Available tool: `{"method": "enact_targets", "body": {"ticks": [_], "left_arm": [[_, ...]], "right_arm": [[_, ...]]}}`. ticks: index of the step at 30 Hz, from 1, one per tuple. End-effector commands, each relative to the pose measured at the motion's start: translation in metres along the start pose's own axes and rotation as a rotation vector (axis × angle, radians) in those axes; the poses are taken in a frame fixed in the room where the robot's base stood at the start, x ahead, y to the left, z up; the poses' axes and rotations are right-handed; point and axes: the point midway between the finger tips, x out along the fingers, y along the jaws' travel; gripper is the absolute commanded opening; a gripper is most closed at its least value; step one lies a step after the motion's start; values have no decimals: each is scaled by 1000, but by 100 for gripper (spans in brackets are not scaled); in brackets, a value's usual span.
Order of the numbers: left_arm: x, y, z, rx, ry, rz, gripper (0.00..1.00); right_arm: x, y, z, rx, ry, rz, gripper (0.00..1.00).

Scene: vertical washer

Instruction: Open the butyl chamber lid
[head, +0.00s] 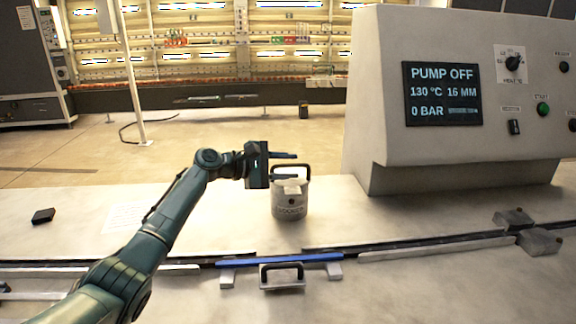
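My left gripper (296,167) is open, with its two dark fingers one above the other, pointing right. It is at the black loop handle (304,166) of a grey canister (290,206) standing on the pale worktop. One finger is above the handle's top bar and the other is below it; I cannot tell whether they touch it. The lettering on the canister is too small to read. A small flat plate with a black handle (282,268) lies in front, by a blue bar (240,263). I cannot tell for certain which is the butyl chamber lid. My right gripper is out of view.
A control console (450,140) reading "PUMP OFF", 130 °C, 16 MM, 0 BAR stands at the right. Grey metal blocks (540,241) sit at the right on a dark slot crossing the worktop. A small black box (43,216) lies at the left.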

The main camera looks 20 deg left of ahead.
Motion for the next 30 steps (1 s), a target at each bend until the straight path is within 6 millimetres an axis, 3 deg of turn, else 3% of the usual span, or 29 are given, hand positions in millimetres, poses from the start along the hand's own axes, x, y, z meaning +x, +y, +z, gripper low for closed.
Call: {"method": "enact_targets", "body": {"ticks": [10,22,30], "left_arm": [[4,0,0,0,0,-1,33],[4,0,0,0,0,-1,0],[4,0,0,1,0,-1,0]], "right_arm": [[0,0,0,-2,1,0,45],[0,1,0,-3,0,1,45],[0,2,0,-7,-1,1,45]]}}
